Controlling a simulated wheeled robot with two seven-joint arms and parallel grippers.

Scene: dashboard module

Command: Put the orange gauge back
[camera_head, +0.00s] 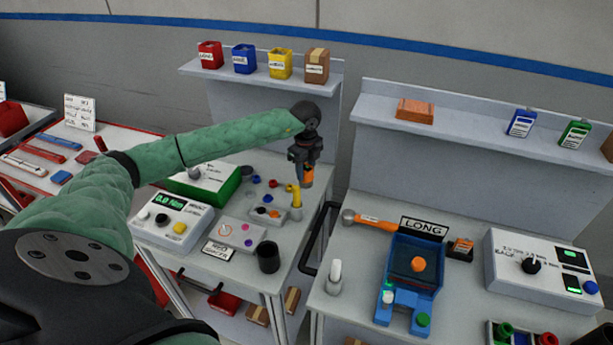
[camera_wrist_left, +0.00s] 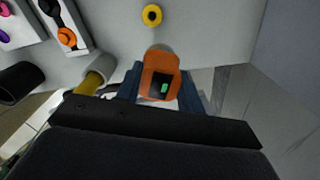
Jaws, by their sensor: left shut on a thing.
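My left gripper (camera_head: 305,178) is shut on the orange gauge (camera_head: 307,182) and holds it above the right part of the left workbench (camera_head: 240,268). In the left wrist view the gauge (camera_wrist_left: 160,80) sits between the two fingers (camera_wrist_left: 158,92), with a dark screen and a small green mark facing the camera. In the head view much of the gauge is covered by the gripper. My right gripper does not show.
A yellow-topped upright piece (camera_head: 296,196) stands just below the gripper, near grey blocks (camera_head: 243,235) with coloured rings. A black cup (camera_head: 268,258) and a torque tester (camera_head: 172,219) are nearby.

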